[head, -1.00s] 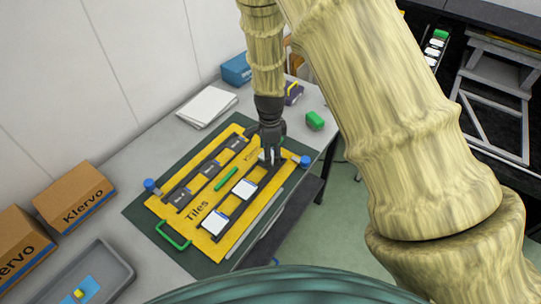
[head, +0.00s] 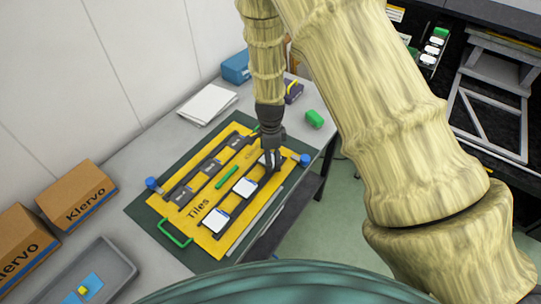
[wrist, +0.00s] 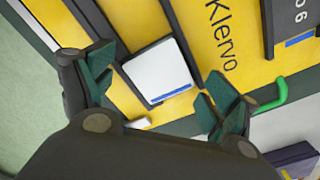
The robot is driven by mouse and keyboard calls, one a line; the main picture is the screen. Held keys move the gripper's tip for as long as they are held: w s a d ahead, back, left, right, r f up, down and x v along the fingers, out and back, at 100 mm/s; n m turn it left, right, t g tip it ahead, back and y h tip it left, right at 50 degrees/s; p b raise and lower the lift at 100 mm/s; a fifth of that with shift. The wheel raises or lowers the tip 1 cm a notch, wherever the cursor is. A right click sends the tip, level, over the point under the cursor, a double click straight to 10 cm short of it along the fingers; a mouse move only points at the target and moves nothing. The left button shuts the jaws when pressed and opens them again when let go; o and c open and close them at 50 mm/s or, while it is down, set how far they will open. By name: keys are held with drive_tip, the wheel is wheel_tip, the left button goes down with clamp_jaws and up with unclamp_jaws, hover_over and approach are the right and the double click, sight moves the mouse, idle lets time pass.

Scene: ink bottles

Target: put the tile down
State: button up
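A white tile (wrist: 158,70) with a blue stripe along one edge lies at the far end of the dark slotted strip on the yellow board (head: 165,208). In the head view this tile (head: 263,159) is partly hidden by my gripper (head: 271,165). In the wrist view my gripper (wrist: 158,78) is open, its green-padded fingers spread to either side of the tile with gaps between. Two more white tiles, a middle one (head: 244,187) and a near one (head: 215,221), sit in the same strip.
A green bar (head: 227,177) lies mid-board, and a green handle (head: 174,234) is at its near edge. Blue knobs stand at the left (head: 151,183) and right (head: 305,160) corners. A green block (head: 314,119) and white papers (head: 207,104) lie on the table.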

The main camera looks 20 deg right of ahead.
wheel_tip(320, 180, up, 12)
drive_tip(key=b, duration=0.3)
drive_tip(key=shift+b, duration=0.4)
idle(0.4)
drive_tip(key=shift+r, duration=0.1)
